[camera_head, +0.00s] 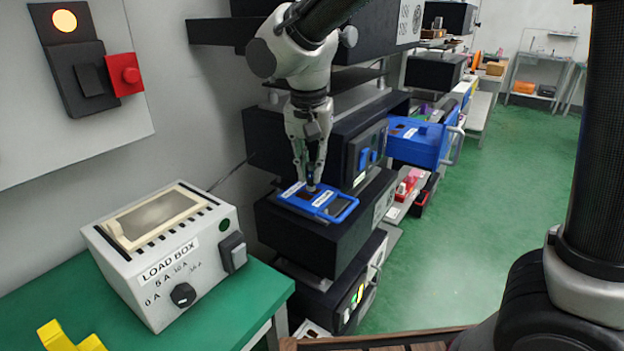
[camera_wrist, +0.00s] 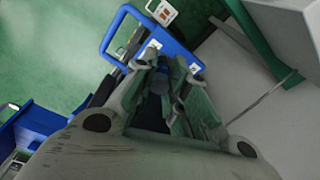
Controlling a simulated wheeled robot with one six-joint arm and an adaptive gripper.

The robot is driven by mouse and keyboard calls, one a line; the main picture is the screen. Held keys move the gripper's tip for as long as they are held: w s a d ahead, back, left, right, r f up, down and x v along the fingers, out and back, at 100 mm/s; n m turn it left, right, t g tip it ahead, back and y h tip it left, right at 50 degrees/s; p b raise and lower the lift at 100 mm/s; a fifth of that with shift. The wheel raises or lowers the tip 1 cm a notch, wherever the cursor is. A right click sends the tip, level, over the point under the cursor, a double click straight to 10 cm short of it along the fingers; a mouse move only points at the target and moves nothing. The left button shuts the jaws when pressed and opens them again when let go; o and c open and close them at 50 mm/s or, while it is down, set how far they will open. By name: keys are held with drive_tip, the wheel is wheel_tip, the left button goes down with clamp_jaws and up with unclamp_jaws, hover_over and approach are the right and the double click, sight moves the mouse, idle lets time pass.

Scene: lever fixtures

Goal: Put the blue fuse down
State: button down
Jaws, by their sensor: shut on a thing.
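The blue fuse (camera_head: 345,211) is a flat blue frame with white labels and an open handle loop. It lies about flat on top of a black box (camera_head: 295,235) in the head view. It also shows in the wrist view (camera_wrist: 118,30), beyond my fingers. My gripper (camera_head: 311,184) points down onto it from above. In the wrist view my gripper (camera_wrist: 165,80) is shut on a small dark blue part between the fingertips. The fingers hide most of this part, so I cannot tell exactly how it joins the frame.
A white load box (camera_head: 160,255) with a cream lever stands on a green-topped table (camera_head: 225,310) at the left. Black shelf boxes surround my arm. A blue case (camera_head: 415,142) sits to the right. The green floor (camera_head: 480,240) is clear.

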sight(312, 189)
wheel_tip(312, 189, down, 3)
drive_tip(key=shift+r, duration=0.1)
drive_tip(key=shift+w+d+f, duration=0.1)
drive_tip(key=shift+w+f, duration=0.05)
drive_tip(key=shift+f, duration=0.25)
drive_tip(key=shift+f, duration=0.1)
drive_tip(key=c, duration=1.4)
unclamp_jaws()
drive_tip(key=shift+c, duration=0.2)
wheel_tip(312, 189, up, 12)
drive_tip(key=s, duration=0.1)
drive_tip(key=shift+s+a, duration=0.2)
